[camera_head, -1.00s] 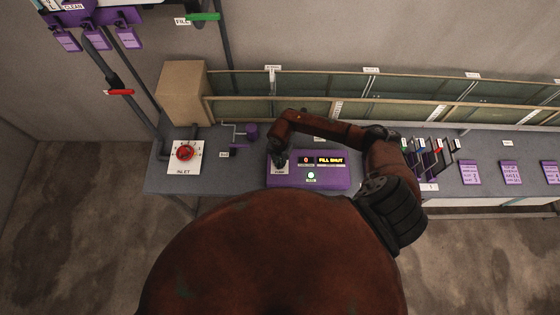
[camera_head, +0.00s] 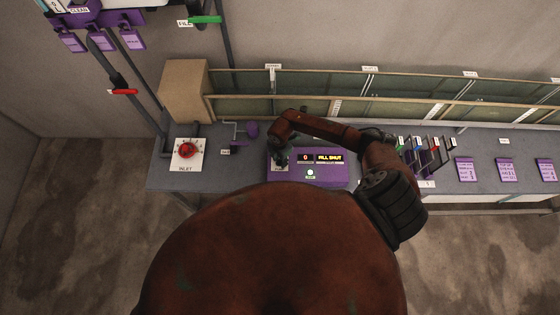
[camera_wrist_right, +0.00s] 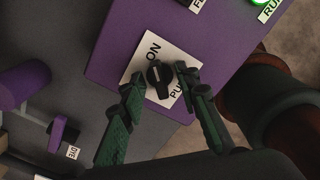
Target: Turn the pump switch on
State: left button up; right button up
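The pump switch is a black rotary knob (camera_wrist_right: 160,76) on a white plate marked ON and PUMP, on the purple panel (camera_head: 325,181). A small pale mark shows on the knob; I cannot tell surely which setting it points to. My right gripper (camera_wrist_right: 160,84) is open, with its green-padded fingertips on either side of the knob and small gaps visible. In the head view the right gripper (camera_head: 281,161) is at the panel's left end and hides the knob. My left gripper is not in view.
The panel has a display (camera_head: 329,158) reading FILL SHUT and a lit round lamp (camera_head: 310,173). A red INLET knob (camera_head: 187,149) is at the bench's left end. A cardboard-coloured box (camera_head: 184,92) stands behind it. Racked cards (camera_head: 437,158) and purple tags (camera_head: 507,170) lie to the right.

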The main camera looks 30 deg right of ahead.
aim_at(280, 160)
jog(key=shift+r, duration=3.55)
notch_tip(280, 160, up, 12)
